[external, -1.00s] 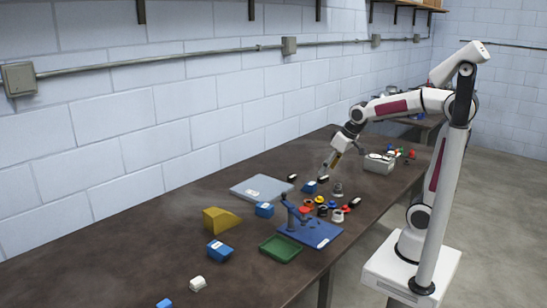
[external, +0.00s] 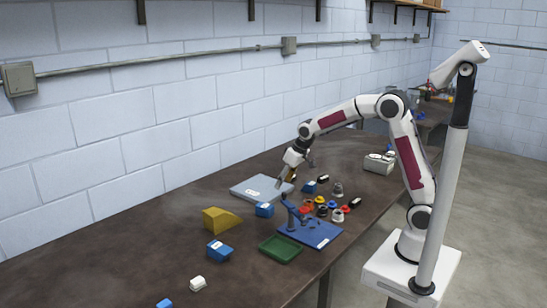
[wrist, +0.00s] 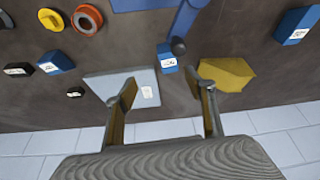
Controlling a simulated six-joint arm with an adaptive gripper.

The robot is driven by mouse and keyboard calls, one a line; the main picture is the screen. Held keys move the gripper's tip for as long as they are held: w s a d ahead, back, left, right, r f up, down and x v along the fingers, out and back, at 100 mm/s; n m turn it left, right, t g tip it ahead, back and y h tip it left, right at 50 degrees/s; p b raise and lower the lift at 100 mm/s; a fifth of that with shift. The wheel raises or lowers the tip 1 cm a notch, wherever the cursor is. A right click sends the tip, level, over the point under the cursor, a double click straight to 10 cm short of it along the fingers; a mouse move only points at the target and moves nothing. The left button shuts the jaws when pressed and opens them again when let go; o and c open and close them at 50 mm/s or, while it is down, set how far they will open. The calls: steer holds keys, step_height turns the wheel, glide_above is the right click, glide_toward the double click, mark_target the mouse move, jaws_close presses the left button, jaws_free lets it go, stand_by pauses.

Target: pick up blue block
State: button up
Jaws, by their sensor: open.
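Several blue blocks with white labels lie on the dark table. One blue block (external: 265,209) lies between the grey plate and the yellow wedge. In the wrist view this blue block (wrist: 167,62) appears ahead of the gap between my fingertips. Another blue block (external: 310,187) lies right of the plate, and a larger one (external: 219,251) lies nearer the camera. A further blue piece (external: 164,303) is at the bottom edge. My gripper (external: 281,182) is open and empty, above the right side of the plate. It also shows in the wrist view (wrist: 164,90), apart from the blocks.
The grey plate (external: 257,190) lies near the wall. A yellow wedge (external: 220,220), a blue fixture with an upright lever (external: 318,235) and a green tray (external: 281,250) surround the area. Colored rings and knobs (external: 321,200) cluster to the right. The table's left part is mostly clear.

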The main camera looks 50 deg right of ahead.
glide_toward(264, 205)
steer(key=shift+d+f, duration=0.15)
steer(key=shift+f, duration=0.3)
steer(key=shift+x, duration=1.3)
steer(key=shift+x, duration=2.6)
steer(key=shift+w+r, duration=0.1)
steer(key=c, duration=1.4)
